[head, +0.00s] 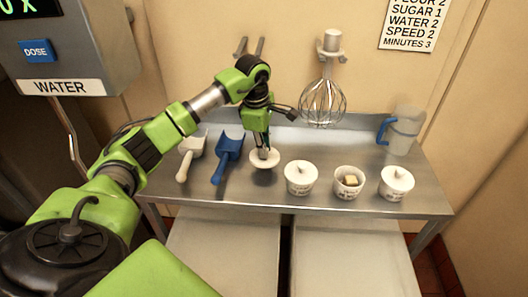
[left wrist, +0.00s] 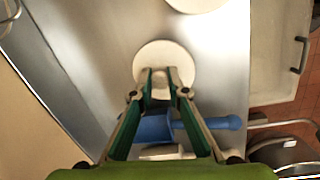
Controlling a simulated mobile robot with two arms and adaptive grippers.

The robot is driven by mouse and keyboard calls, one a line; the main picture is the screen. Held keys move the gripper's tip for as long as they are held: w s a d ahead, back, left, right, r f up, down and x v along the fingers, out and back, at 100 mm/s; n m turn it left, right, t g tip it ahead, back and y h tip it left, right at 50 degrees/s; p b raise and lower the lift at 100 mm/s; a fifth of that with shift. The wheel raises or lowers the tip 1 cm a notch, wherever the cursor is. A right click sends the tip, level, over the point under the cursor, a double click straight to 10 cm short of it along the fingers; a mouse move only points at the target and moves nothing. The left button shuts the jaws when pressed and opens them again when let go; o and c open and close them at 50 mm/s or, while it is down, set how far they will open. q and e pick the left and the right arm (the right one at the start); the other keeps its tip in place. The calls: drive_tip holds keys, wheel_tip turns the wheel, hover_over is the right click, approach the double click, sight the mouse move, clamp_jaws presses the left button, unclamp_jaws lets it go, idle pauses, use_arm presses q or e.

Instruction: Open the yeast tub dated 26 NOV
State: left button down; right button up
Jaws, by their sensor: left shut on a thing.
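My left gripper (head: 264,150) is shut on the knob of a round white lid (head: 264,163), at or just above the steel table, left of the tubs. In the left wrist view the gripper (left wrist: 160,80) pinches the knob in the middle of the lid (left wrist: 163,52). An open white tub (head: 349,187) shows a pale yellowish block inside. Lidded white tubs stand on either side of it, one on the left (head: 301,180) and one on the right (head: 397,184). The print on the tubs is too small to read. My right gripper is not in view.
A blue scoop (head: 228,155) and a white scoop (head: 190,155) lie left of the lid. A jug with a blue handle (head: 404,131) stands at the back right. A whisk (head: 323,100) hangs above the table (head: 330,155), whose back middle is clear.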

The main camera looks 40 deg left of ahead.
use_arm(q)
drive_tip(key=shift+w+a+f, duration=0.15)
drive_tip(key=shift+f, duration=0.1)
wheel_tip(320, 180, down, 3)
drive_tip(key=shift+a+p, duration=0.1)
drive_tip(key=shift+p, duration=0.85)
drive_tip(key=shift+w+f, duration=0.1)
drive_tip(key=shift+f, duration=0.15)
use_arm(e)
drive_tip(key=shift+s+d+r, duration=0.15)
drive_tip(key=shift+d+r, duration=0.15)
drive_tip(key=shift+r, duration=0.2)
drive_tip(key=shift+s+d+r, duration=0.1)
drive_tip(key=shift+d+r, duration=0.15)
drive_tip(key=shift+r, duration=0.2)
use_arm(q)
drive_tip(key=c, duration=2)
unclamp_jaws()
drive_tip(key=shift+o, duration=0.2)
